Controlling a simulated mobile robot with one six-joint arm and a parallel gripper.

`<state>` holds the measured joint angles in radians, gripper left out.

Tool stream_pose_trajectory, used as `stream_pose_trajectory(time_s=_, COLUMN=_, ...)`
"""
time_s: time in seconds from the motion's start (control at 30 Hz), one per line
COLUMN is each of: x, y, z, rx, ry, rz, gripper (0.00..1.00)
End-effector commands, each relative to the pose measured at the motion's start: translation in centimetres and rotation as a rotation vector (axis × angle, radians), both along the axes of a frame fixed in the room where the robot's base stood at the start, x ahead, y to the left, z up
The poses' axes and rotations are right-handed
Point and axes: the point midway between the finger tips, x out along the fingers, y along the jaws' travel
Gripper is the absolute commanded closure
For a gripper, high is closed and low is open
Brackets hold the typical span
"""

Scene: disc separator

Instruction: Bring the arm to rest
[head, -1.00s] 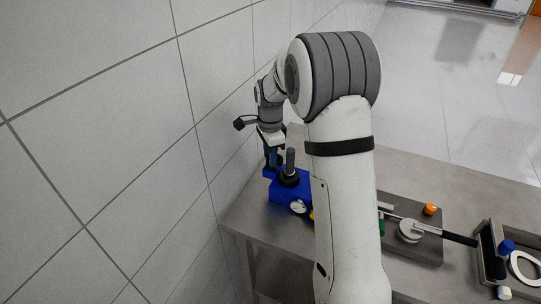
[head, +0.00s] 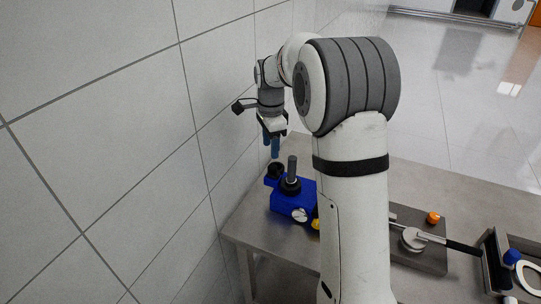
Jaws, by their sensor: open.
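My gripper (head: 271,148) hangs at the end of my arm in the head view, pointing down. Its blue fingers are open with nothing visible between them. It is above and slightly left of the blue separator body (head: 290,203), apart from it. The blue body stands on the table's left part, with a dark upright post (head: 292,168) and a black round part (head: 275,170) at its back left. A white dial-like disc (head: 299,215) shows on its front. My arm hides the middle of the table.
The steel table (head: 258,237) runs to the right. A dark plate (head: 432,258) carries an orange piece (head: 433,217) and a silver round part with a black handle (head: 414,238). A dark tray (head: 489,262) is at the right. The tiled wall (head: 120,130) is close on the left.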

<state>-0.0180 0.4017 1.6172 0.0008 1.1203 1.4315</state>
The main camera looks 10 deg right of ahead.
Motion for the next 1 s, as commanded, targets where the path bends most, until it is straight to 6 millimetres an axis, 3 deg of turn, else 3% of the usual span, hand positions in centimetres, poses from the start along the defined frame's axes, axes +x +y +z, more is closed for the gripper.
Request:
stream_pose_trajectory(time_s=0.43, x=-0.1, y=0.0, z=1.0, rx=0.0, ry=-0.002, rz=0.005, gripper=0.52)
stream_pose_trajectory(time_s=0.57, x=-1.6, y=-0.1, z=2.1, rx=0.0, ry=-0.019, rz=0.075, gripper=0.52)
stream_pose_trajectory(time_s=0.67, x=-4.4, y=-0.3, z=3.6, rx=-0.005, ry=-0.044, rz=0.203, gripper=0.52)
stream_pose_trajectory(time_s=0.8, x=-9.7, y=-0.6, z=5.6, rx=-0.021, ry=-0.092, rz=0.443, gripper=0.52)
stream_pose_trajectory(time_s=1.0, x=-17.5, y=-0.9, z=6.6, rx=-0.067, ry=-0.153, rz=0.794, gripper=0.52)
